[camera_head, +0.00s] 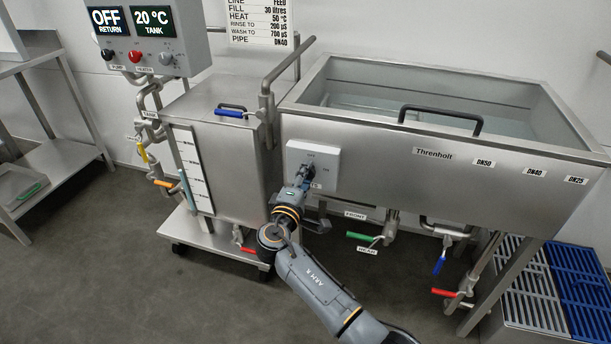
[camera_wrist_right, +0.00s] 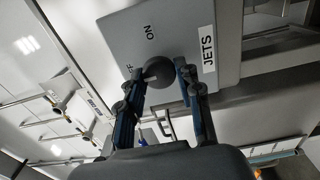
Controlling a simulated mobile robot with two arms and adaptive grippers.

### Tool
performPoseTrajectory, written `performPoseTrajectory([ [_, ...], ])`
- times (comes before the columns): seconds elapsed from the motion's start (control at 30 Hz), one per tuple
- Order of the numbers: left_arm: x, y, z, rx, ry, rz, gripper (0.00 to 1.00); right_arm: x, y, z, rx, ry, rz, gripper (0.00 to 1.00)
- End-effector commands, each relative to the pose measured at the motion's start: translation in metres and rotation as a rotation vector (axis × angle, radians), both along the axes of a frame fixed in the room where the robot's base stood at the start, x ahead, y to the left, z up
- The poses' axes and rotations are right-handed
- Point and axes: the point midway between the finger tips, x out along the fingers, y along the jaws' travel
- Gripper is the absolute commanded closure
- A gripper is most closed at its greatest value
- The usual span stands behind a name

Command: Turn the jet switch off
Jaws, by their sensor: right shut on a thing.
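The jet switch is a dark round knob (camera_wrist_right: 159,68) on a light grey box (camera_head: 326,160) on the front of the large steel tank (camera_head: 375,143). The wrist view shows the box's labels "JETS" and "ON", and a partly hidden label ending in "F". My right gripper (camera_head: 306,174) is at the box, with its two fingers on either side of the knob, shut on it. The fingers hide part of the knob, and I cannot tell which label it points to. My left gripper is not in view.
Green (camera_head: 362,237), blue and red valve handles hang under the large tank. Open floor lies in front.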

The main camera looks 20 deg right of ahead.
Motion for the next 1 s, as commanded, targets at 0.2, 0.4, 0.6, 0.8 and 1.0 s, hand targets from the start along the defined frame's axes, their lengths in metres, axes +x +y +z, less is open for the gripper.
performPoseTrajectory([
  [0.2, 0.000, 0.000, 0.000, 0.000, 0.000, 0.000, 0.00, 0.000, 0.001, 0.001, -0.001, 0.000, 0.003, 0.97],
  [0.4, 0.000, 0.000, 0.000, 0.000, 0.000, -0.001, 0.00, 0.000, 0.001, 0.000, -0.001, -0.001, 0.002, 0.44],
  [0.6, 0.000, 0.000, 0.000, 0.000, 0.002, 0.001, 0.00, 0.000, 0.001, 0.000, 0.001, -0.001, 0.001, 0.44],
  [0.8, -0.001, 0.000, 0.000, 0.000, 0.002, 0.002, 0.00, -0.014, 0.010, -0.001, 0.002, 0.001, 0.002, 0.44],
  [1.0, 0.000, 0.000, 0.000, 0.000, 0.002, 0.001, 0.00, -0.048, 0.034, -0.001, 0.003, 0.001, 0.004, 0.44],
])
